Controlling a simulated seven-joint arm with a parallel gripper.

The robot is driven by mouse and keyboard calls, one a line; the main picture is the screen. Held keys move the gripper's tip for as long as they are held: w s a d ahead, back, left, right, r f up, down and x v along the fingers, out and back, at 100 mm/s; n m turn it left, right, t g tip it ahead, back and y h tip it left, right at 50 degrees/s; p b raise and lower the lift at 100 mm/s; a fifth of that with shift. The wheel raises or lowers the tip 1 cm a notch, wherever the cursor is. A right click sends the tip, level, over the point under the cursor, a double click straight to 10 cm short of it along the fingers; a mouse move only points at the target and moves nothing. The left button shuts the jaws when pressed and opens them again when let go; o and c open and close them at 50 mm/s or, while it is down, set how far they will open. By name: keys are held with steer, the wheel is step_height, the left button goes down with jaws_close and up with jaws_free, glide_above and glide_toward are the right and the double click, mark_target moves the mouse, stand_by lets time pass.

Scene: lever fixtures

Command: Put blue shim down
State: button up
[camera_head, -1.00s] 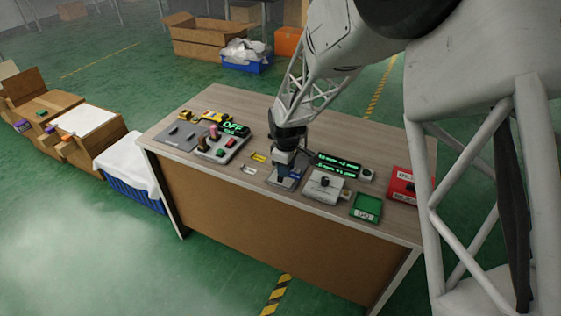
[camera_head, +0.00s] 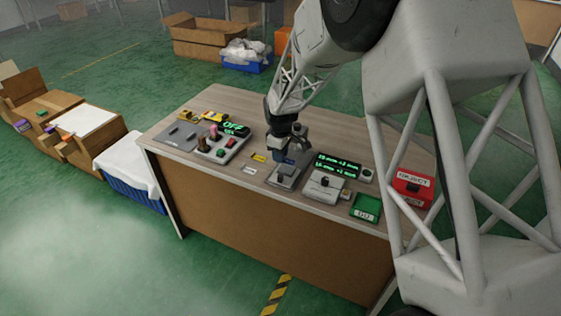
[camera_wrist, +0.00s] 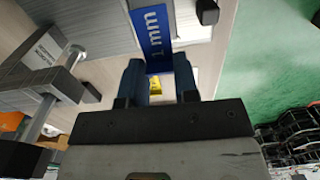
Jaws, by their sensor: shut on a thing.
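The blue shim (camera_wrist: 155,38), a flat blue strip marked "1 mm", sits at the fingertips of my gripper (camera_wrist: 158,72) in the wrist view. My gripper is shut on its near end, and the strip reaches out past the fingers. In the head view my gripper (camera_head: 288,148) points down behind a grey fixture (camera_head: 286,176) on the workbench (camera_head: 180,112). Only a small blue patch shows beside the fingers there. I cannot tell whether the shim touches the bench.
A yellow tag (camera_head: 259,157) and a white tag (camera_head: 249,169) lie left of the fixture. A green-text display (camera_head: 337,165), a grey box with a black knob (camera_head: 324,187), a green tray (camera_head: 366,207) and a red reject bin (camera_head: 413,188) stand to the right. A button panel (camera_head: 219,146) stands left.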

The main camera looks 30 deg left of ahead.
mark_target(281, 167)
steer(key=shift+f, duration=1.75)
steer(key=shift+f, duration=0.1)
steer(key=o, duration=0.9)
step_height(281, 167, up, 12)
stand_by(0.3)
